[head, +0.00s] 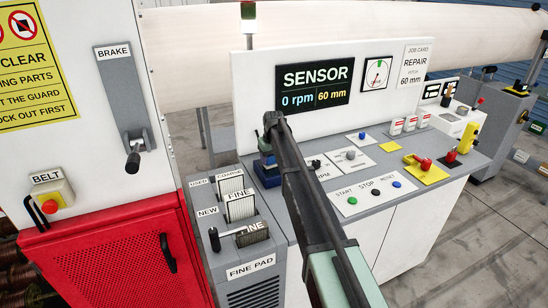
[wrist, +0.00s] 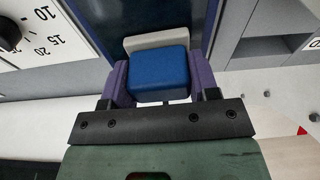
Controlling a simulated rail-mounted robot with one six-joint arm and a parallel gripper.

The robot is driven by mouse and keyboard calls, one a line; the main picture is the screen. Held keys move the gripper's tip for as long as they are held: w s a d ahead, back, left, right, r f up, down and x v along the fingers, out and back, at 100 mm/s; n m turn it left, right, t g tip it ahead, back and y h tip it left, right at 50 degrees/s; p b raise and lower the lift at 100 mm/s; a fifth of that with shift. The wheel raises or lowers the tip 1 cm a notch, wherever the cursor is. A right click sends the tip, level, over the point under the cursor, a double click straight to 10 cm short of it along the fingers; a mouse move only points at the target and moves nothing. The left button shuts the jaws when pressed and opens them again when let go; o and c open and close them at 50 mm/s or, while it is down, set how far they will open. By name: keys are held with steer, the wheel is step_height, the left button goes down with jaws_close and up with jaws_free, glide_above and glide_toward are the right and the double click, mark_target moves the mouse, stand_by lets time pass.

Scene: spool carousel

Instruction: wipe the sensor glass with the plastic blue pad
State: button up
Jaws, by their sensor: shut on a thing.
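The blue pad (wrist: 158,75) is a block with a pale grey layer (wrist: 156,41) along its far side in the wrist view. My gripper (wrist: 157,82) is shut on it, with one purple finger on each side. Just beyond the pad is a dark blue surface (wrist: 100,20); I cannot tell whether the pad touches it or whether it is the sensor glass. In the head view my arm reaches to the left end of the grey console, where a small blue thing (head: 267,174) shows, partly hidden. I cannot identify the sensor glass for certain in either view.
A panel with a SENSOR display (head: 312,87) stands behind the console (head: 325,205). Buttons, a yellow plate with a red knob (head: 425,163) and switches sit on the console top. A FINE/COARSE rack (head: 240,205) and red guard (head: 110,255) stand left. A dial (wrist: 10,35) is left in the wrist view.

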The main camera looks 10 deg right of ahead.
mark_target(263, 167)
steer(key=a, duration=0.3)
steer(key=shift+s+f, duration=0.1)
steer(key=shift+s, duration=0.3)
steer(key=shift+w+r+p, duration=0.1)
steer(key=shift+r+p, duration=0.35)
step_height(263, 167, up, 5)
steer(key=p, duration=0.5)
step_height(263, 167, up, 3)
steer(key=p, duration=0.3)
